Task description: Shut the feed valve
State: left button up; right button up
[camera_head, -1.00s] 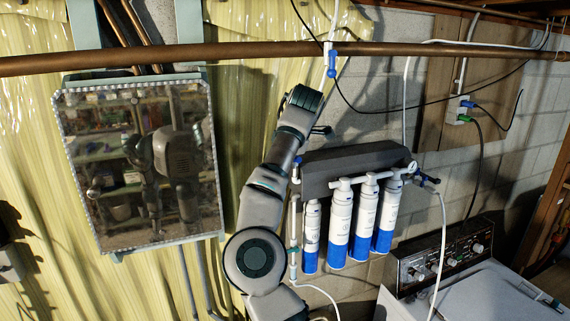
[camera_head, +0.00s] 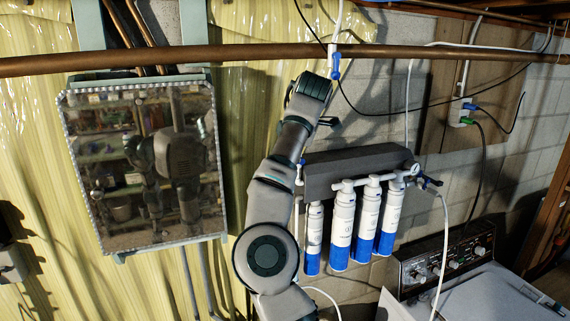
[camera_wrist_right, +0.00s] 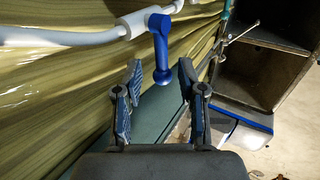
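The feed valve appears to be the blue lever (camera_head: 336,67) on a white vertical pipe, just below the copper pipe in the head view. In the right wrist view the blue lever (camera_wrist_right: 160,48) hangs from a white pipe, with its rounded end between and just beyond my fingertips. My right gripper (camera_wrist_right: 160,70) is open, one finger on each side of the lever's end, with visible gaps. In the head view my right arm reaches up the middle, its wrist just below and left of the lever; its fingers are mostly hidden. My left gripper is not in view.
A copper pipe (camera_head: 200,58) crosses above my wrist. A mirror-fronted cabinet (camera_head: 145,165) hangs to the left. White-and-blue filter cartridges (camera_head: 341,232) hang under a grey bracket (camera_head: 355,170) right of my arm. A thin black cable (camera_head: 400,108) runs across behind.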

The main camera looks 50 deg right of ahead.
jog(key=v, duration=0.8)
jog(key=shift+a, duration=0.2)
jog(key=shift+w+d, duration=0.1)
jog(key=shift+w, duration=0.05)
